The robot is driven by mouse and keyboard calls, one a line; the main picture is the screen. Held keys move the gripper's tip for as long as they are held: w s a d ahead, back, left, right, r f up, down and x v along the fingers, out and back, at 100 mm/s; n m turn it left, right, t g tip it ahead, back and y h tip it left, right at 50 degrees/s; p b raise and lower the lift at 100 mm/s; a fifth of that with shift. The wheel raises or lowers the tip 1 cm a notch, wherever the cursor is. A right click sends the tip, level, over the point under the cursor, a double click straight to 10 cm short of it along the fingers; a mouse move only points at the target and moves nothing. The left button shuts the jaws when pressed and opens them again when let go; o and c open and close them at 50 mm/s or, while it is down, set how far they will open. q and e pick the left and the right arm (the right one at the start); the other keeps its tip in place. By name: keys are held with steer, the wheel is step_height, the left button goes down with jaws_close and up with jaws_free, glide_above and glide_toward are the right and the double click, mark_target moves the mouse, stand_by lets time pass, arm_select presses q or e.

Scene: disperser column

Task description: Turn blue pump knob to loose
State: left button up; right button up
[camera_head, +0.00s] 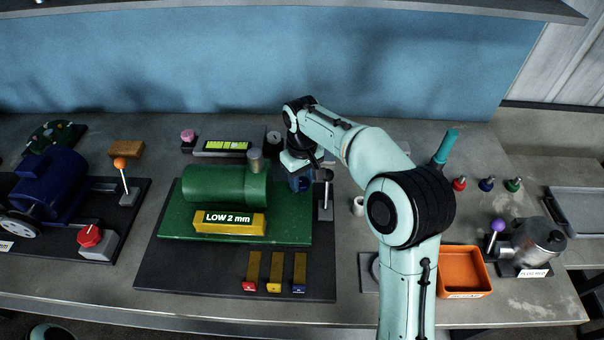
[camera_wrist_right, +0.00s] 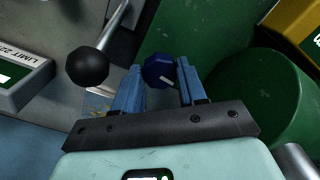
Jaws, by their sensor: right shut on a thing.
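The blue pump knob (camera_wrist_right: 158,70) is a round dark blue cap with a short white mark on its face. In the right wrist view it sits between the two blue fingers of my right gripper (camera_wrist_right: 158,82), which is shut on it. In the head view my right gripper (camera_head: 301,183) is at the right end of the green pump (camera_head: 222,186), and the knob is hard to tell from the blue fingers there. The pump also shows in the right wrist view (camera_wrist_right: 258,100). My left gripper is not in view.
A black-balled lever (camera_wrist_right: 88,67) stands close beside my right gripper. A yellow "LOW 2 mm" block (camera_head: 230,224) lies before the pump, with several yellow tags in front. An orange tray (camera_head: 488,272) and a metal pot (camera_head: 535,240) stand to the right.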

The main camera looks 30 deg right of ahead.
mark_target(302, 181)
steer(key=n+p, duration=0.1)
steer(key=n, duration=0.3)
steer(key=shift+w+r, duration=0.1)
steer(key=shift+r, duration=0.1)
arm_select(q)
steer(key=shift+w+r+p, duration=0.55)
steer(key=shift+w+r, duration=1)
arm_select(e)
steer(key=shift+f+n, duration=0.1)
steer(key=shift+n, duration=1.6)
steer(key=o, duration=1.1)
steer(key=shift+c, duration=0.2)
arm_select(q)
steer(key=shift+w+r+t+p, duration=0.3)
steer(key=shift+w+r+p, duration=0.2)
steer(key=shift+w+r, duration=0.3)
arm_select(e)
step_height(302, 181, up, 13)
